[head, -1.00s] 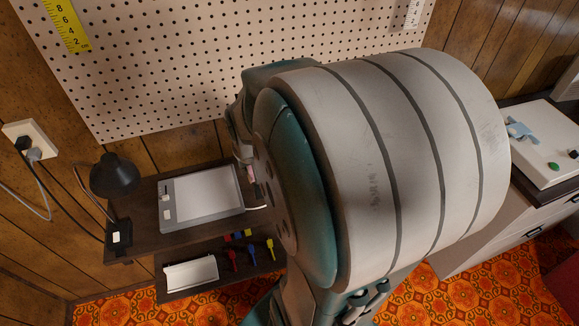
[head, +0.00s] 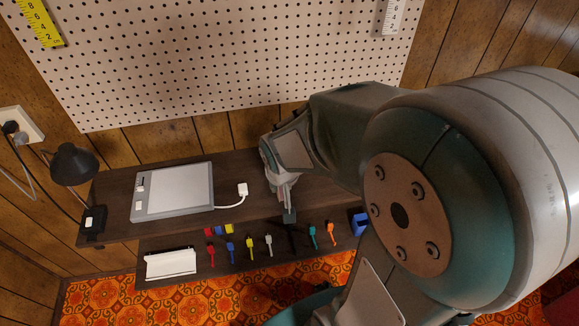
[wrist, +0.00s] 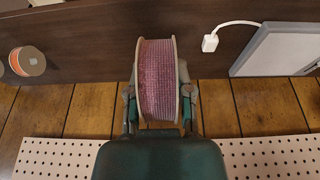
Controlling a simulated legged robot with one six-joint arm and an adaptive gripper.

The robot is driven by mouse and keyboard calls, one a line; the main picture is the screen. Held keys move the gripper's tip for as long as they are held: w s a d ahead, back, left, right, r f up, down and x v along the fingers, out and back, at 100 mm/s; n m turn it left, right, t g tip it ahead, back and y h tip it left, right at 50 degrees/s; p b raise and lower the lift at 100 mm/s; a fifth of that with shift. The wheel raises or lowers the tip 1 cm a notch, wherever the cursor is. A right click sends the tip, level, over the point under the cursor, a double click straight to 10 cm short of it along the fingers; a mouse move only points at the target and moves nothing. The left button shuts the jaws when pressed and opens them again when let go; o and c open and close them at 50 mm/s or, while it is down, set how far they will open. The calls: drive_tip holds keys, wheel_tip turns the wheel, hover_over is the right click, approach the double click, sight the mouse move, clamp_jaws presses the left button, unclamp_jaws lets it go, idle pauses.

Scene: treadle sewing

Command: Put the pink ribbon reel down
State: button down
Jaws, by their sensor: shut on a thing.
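The pink ribbon reel (wrist: 158,80) stands on edge between the two fingers of my gripper (wrist: 160,93) in the wrist view, with pale rims on both sides of the wound ribbon. My gripper is shut on it. In the head view my gripper (head: 285,192) is over the dark wooden desk (head: 240,208), right of the tablet-like panel. The reel is mostly hidden by my gripper and arm there. I cannot tell whether the reel touches the desk.
An orange ribbon reel (wrist: 28,62) is at the left in the wrist view. The grey-framed panel (head: 175,191) and its white plug (head: 243,189) lie left of my gripper. A lamp (head: 73,164) stands far left. Several coloured tools (head: 250,248) lie on a lower shelf.

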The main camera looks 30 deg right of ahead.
drive_tip(key=w+d+f, duration=0.7)
drive_tip(key=w, duration=0.1)
drive_tip(key=shift+d+f, duration=0.35)
drive_tip(key=shift+w+f, duration=0.35)
drive_tip(key=shift+f, duration=0.15)
drive_tip(key=f, duration=0.3)
drive_tip(key=shift+w+d+f, duration=0.1)
drive_tip(key=shift+d, duration=0.2)
drive_tip(key=shift+d+f, duration=0.1)
drive_tip(key=shift+d, duration=0.05)
drive_tip(key=c, duration=0.5)
unclamp_jaws()
drive_tip(key=shift+a, duration=0.2)
